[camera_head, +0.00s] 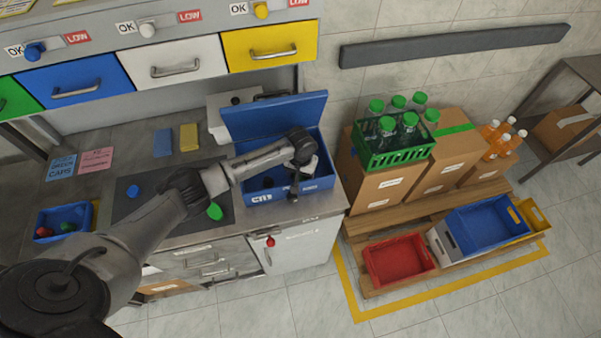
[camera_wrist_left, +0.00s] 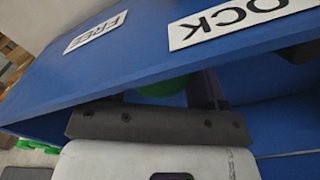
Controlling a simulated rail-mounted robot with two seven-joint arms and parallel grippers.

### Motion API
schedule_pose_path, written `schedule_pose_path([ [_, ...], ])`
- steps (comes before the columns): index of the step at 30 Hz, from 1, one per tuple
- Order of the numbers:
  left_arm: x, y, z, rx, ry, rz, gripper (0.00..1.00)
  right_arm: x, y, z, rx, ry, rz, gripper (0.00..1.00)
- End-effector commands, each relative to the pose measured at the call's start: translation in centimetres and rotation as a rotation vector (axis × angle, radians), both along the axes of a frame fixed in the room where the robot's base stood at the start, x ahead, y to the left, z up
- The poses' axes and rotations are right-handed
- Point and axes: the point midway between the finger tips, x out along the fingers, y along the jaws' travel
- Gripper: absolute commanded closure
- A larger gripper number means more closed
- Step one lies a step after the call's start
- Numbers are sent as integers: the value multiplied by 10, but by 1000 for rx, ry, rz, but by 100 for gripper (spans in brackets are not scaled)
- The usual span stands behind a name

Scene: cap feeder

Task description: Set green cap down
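My left gripper (camera_head: 302,182) points down at the right side of the open blue box (camera_head: 262,197) on the worktop. In the left wrist view the gripper (camera_wrist_left: 165,95) has its two dark fingers apart, with a green cap (camera_wrist_left: 165,88) between them. The cap nearly fills the gap and appears gripped; the dark bracket hides its lower part. The cap in the gripper cannot be made out in the head view. My right gripper is out of view.
The box's raised blue lid (camera_head: 273,115) stands behind it. A blue cap (camera_head: 133,191) lies on the mat (camera_head: 125,211). A small blue tray (camera_head: 47,236) with red and green caps stands at left. A green crate of bottles (camera_head: 390,158) stands right of the bench.

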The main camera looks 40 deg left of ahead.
Motion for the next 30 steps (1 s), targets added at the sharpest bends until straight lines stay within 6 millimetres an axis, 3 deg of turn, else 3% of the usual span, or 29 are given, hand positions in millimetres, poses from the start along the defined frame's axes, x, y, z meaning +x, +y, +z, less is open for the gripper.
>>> schedule_pose_path([
  [6,0,0,1,0,0,0,14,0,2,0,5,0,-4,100],
  [16,0,0,5,1,-1,0,13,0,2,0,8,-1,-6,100],
  [30,1,0,85,0,-2,-1,13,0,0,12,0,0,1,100],
])
